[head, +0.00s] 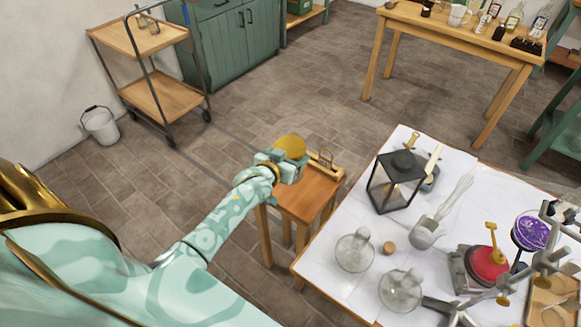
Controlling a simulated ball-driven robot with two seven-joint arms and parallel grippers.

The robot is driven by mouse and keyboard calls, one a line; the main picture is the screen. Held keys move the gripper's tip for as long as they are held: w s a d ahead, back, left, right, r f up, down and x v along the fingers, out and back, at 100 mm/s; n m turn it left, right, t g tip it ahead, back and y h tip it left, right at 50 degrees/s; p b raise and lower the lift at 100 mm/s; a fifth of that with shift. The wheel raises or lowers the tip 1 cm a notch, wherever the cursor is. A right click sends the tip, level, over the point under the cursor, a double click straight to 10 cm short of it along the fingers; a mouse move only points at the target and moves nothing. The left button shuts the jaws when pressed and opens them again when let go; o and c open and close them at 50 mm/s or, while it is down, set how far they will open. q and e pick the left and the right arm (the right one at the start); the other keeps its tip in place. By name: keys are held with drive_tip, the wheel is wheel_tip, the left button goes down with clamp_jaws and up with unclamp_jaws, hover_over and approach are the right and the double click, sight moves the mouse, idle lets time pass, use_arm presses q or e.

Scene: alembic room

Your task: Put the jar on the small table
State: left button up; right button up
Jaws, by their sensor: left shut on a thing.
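My left gripper (282,160) is shut on the jar (291,146). Only the jar's rounded amber-yellow top shows clearly; the fingers and wrist hide the lower part. From this angle I cannot tell whether the jar touches the tabletop. My right gripper is not in view.
A wooden item with a handle (324,160) sits at the small table's far edge. The white-covered table (325,250) close on the right holds a black lantern (396,182), glass flasks (354,250) and metal stands. A trolley (165,98) and bucket (101,126) stand far left.

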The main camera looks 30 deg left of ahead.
use_arm(q)
drive_tip(key=shift+w+a+f, duration=0.2)
drive_tip(key=shift+w+f, duration=0.3)
drive_tip(key=shift+f, duration=0.1)
drive_tip(key=shift+w+f+b, duration=0.15)
drive_tip(key=shift+f+b, duration=0.75)
drive_tip(key=shift+f, duration=0.75)
drive_tip(key=shift+f, duration=0.1)
drive_tip(key=o, duration=1.2)
